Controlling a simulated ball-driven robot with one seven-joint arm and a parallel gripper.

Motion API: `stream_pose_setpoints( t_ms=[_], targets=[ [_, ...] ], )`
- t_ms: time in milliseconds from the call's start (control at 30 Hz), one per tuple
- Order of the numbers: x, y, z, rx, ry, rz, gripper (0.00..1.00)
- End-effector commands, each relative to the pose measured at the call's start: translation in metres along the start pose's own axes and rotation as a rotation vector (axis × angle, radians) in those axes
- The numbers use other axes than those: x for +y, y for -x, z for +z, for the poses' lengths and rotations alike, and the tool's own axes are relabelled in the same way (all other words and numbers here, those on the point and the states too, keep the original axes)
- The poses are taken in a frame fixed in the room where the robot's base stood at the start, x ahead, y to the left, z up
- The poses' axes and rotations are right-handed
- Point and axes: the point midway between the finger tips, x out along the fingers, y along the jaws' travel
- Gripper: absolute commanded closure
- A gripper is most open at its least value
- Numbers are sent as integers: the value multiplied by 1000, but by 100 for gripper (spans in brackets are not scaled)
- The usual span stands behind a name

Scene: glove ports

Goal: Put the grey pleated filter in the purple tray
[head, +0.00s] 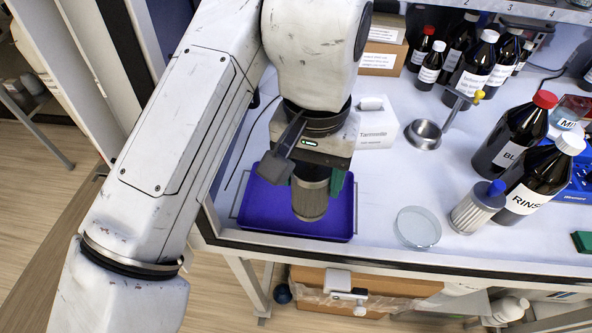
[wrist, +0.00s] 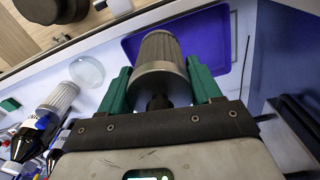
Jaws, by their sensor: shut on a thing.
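The grey pleated filter (head: 310,200) hangs below my gripper (head: 317,184) in the head view, over the purple tray (head: 262,216). In the wrist view the filter (wrist: 160,52) sits between the green fingers of my gripper (wrist: 160,88), which is shut on it. The purple tray (wrist: 208,45) lies behind the filter there. I cannot tell for sure whether the filter's lower end touches the tray floor. The part of the tray I can see is empty. My arm hides some of its back.
A glass dish (head: 417,227) and a white pleated filter with a blue cap (head: 477,208) stand to the right. Dark bottles, including one marked RINS (head: 540,180), stand further right. The bench's front edge is close to the tray.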

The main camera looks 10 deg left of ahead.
Motion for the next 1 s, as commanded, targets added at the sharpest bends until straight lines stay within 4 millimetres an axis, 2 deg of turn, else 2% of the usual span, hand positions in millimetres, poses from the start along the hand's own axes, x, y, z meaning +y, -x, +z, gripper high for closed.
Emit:
stream_pose_setpoints(
  t_ms=[100,300,367,567,800,1000],
  targets=[
    [-12,-18,-21,0,2,6,72],
    [-26,-48,-43,-2,0,2,72],
    [-30,-53,-47,-1,0,0,72],
    [-35,-65,-55,-1,0,0,72],
    [-36,-93,-56,-1,-2,0,72],
    [-36,-97,-56,1,-2,-1,72]
  ],
)
